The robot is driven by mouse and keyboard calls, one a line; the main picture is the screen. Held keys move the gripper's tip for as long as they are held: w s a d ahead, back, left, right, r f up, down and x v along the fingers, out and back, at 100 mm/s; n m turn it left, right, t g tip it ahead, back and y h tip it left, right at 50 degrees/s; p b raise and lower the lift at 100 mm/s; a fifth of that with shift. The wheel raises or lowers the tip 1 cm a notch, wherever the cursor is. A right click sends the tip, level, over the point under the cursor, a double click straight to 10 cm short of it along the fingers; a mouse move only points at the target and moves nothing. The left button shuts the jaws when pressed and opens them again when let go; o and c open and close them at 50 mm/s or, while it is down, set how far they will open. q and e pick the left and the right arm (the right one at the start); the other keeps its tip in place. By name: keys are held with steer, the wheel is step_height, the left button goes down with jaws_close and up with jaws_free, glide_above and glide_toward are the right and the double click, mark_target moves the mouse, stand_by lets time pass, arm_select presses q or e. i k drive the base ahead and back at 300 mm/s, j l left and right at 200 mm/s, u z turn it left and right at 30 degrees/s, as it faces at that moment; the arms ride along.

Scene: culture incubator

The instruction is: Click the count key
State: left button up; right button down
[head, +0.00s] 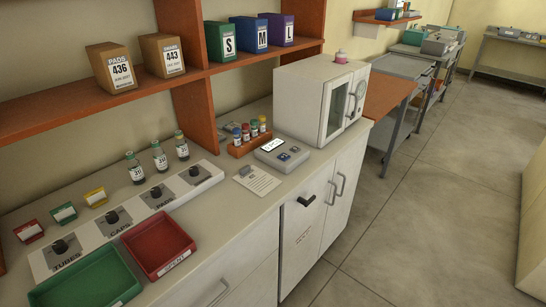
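A small grey device (282,155) lies on the counter in front of the white incubator. It has a pale lit display (271,145) and two small dark keys, a nearer key (284,157) and a farther key (294,150). The key labels are too small to read, so I cannot tell which one is the count key. Neither of my grippers shows in the head view, and nothing covers the device.
Red (160,244) and green trays (88,281) lie front left. The floor at right is clear.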

mark_target(283, 156)
steer(key=u, duration=1.45)
steer(key=k+l, duration=0.1)
steer(key=l, duration=0.3)
steer(key=k+l, duration=0.1)
steer(key=l, duration=0.3)
steer(key=k+l, duration=0.1)
steer(key=l, duration=0.3)
steer(key=k+l+u, duration=0.1)
steer(key=l, duration=0.3)
